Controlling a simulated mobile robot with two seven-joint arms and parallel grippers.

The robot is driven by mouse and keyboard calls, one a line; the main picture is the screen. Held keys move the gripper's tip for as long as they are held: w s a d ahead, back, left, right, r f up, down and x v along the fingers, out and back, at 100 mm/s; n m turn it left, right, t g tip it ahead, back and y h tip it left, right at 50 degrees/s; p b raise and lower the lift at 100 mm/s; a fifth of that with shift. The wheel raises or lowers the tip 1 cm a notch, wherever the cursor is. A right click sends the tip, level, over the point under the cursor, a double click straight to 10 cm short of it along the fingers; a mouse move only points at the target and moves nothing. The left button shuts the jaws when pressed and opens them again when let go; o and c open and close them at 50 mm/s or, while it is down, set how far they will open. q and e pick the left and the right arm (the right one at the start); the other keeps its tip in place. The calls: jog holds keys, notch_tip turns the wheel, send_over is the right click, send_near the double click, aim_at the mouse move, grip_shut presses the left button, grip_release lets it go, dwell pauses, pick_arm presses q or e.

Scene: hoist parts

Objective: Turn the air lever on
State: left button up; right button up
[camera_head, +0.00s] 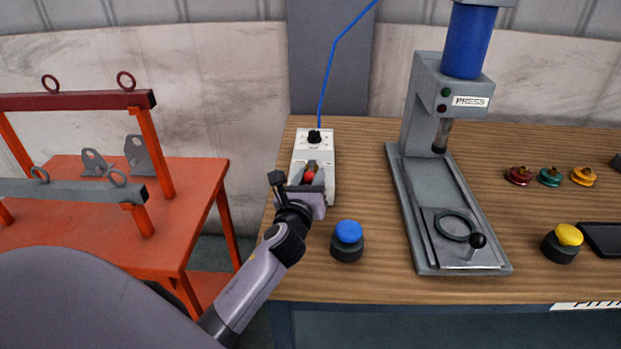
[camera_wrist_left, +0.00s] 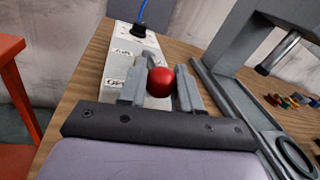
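The air lever's box (camera_head: 325,150) is a narrow white unit at the left end of the bench, with a black fitting and a blue hose at its far end. It also shows in the left wrist view (camera_wrist_left: 118,70), with small labels on its top. The lever's red ball knob (camera_head: 309,175) shows as a red ball in the left wrist view (camera_wrist_left: 160,82). My left gripper (camera_head: 309,178) is at the box with its fingers apart, one on each side of the knob. Whether a finger touches the knob is unclear. My right gripper is out of view.
A blue button (camera_head: 348,238) stands close to the right of my left gripper. A grey press (camera_head: 425,110) stands beyond it. Coloured parts (camera_head: 550,177) and a yellow button (camera_head: 563,240) lie to the right. An orange table (camera_head: 180,215) stands left.

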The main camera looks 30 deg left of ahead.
pick_arm(q)
grip_shut()
jog(key=shift+w+d+f+n+g+y+b, duration=0.25)
jog(key=shift+d+n+g+y+b, duration=0.15)
jog(key=shift+n+y+b, duration=0.35)
jog(key=shift+w+d+r+n+g+y+b, duration=0.1)
jog(key=shift+w+d+n+g+y+b, duration=0.1)
jog(key=shift+n+g+y+b, duration=0.4)
jog(key=shift+w+d+r+n+g+y+b, duration=0.15)
jog(key=shift+y+b, duration=0.25)
jog(key=shift+y, duration=0.35)
jog(key=shift+f, duration=0.1)
jog(key=o, duration=0.8)
grip_release()
